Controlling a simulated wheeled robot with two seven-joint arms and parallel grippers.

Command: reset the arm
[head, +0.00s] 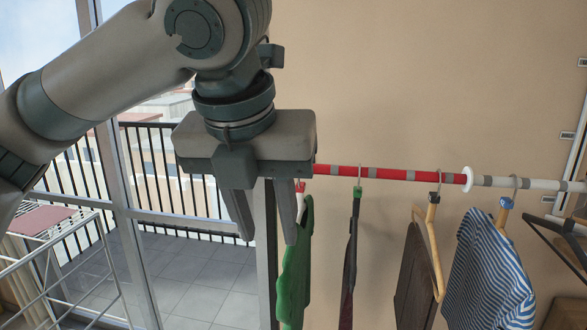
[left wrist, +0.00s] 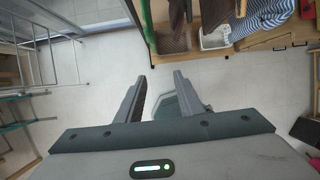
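My left gripper (head: 264,215) hangs down from the arm that comes in from the left in the head view. Its two fingers are spread apart with nothing between them. In the left wrist view the left gripper (left wrist: 160,90) also shows open and empty above the pale tiled floor (left wrist: 110,60). In the head view it is in front of the left end of the clothes rail, and a green garment (head: 295,265) hangs just right of its fingers. I cannot tell whether a finger touches the garment. My right gripper is in neither view.
A red and white rail (head: 390,174) holds a dark garment (head: 349,260), a brown garment (head: 415,280) and a blue-striped shirt (head: 488,275) on hangers. A white drying rack (head: 65,265) stands at the lower left. Glass doors open onto a balcony (head: 200,275). A white basket (left wrist: 215,38) sits below the clothes.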

